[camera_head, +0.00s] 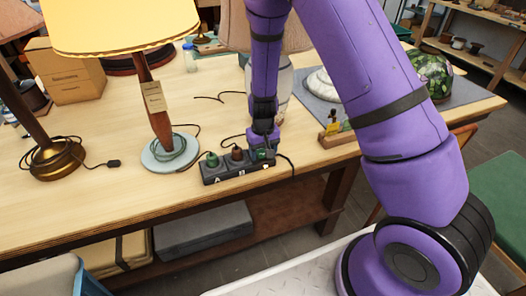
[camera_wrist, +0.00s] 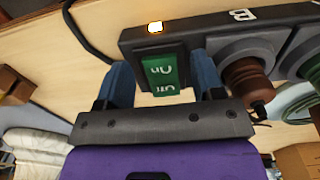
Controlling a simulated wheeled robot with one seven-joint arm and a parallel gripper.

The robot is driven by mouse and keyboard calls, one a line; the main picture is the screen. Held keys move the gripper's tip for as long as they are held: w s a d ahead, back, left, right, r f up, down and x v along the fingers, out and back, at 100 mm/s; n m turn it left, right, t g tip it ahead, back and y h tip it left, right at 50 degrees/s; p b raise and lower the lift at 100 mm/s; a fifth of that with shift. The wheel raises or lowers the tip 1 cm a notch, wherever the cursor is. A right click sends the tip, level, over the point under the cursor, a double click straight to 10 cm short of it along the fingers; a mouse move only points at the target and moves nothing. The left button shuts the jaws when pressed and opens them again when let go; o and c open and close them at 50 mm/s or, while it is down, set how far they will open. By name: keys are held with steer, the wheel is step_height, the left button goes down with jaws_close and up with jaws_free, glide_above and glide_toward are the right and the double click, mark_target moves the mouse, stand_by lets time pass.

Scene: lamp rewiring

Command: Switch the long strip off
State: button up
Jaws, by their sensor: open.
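A long dark power strip (camera_head: 222,174) lies near the table's front edge, with a green plug (camera_head: 212,159) and a brown plug (camera_head: 237,153) in it. In the wrist view the strip (camera_wrist: 196,32) has a green rocker switch (camera_wrist: 161,74) marked On and Off, upside down in the picture. A small amber light (camera_wrist: 155,27) glows beside the switch. My gripper (camera_head: 262,148) is at the strip's right end. Its blue fingers (camera_wrist: 164,82) are open, one on each side of the switch. I cannot tell whether they touch it. The brown plug (camera_wrist: 247,82) is just right of the right finger.
A lit yellow-shaded lamp (camera_head: 124,28) with a tag stands left of the strip, its green cord coiled on its base. A brass-based lamp (camera_head: 56,160) is farther left.

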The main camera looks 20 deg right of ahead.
steer(key=c, duration=0.9)
steer(key=shift+w+r+g, duration=0.1)
steer(key=shift+w+g, duration=0.1)
steer(key=shift+g, duration=0.55)
steer(key=shift+w+r+g, duration=0.1)
steer(key=shift+w+g, duration=0.05)
steer(key=shift+g, duration=0.6)
steer(key=shift+c, duration=0.2)
steer(key=o, duration=0.9)
steer(key=shift+o, duration=0.2)
steer(key=v, duration=0.7)
steer(key=shift+r, duration=0.25)
